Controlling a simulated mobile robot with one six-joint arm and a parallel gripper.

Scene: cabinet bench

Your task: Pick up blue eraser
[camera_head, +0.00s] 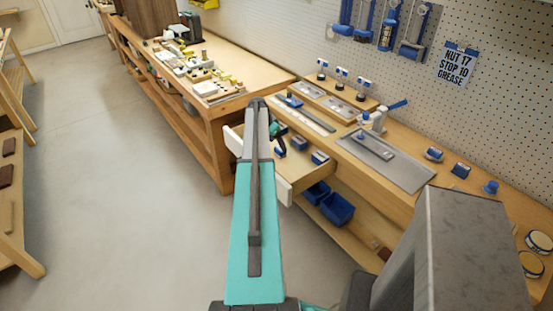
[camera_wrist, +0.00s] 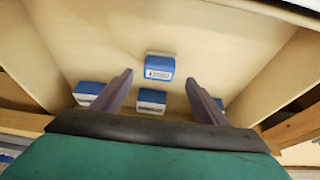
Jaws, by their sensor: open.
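Several blue blocks with white sides, which look like blue erasers, lie in an open drawer (camera_wrist: 215,35). In the wrist view one eraser (camera_wrist: 159,67) lies in the middle, beyond and between my fingertips. A second eraser (camera_wrist: 151,102) is nearer, between the fingers. A third eraser (camera_wrist: 88,92) is at the left, partly behind the left finger, and a fourth eraser (camera_wrist: 219,103) is mostly hidden by the right finger. My gripper (camera_wrist: 159,77) is open and empty above them. In the head view my arm hides part of the drawer (camera_head: 283,188).
The drawer walls stand close on both sides of the wrist view. The bench (camera_head: 375,209) above holds a grey plate (camera_head: 408,172) and blue-handled tools. Blue bins (camera_head: 337,209) sit on the shelf below. Open floor (camera_head: 120,180) lies to the left.

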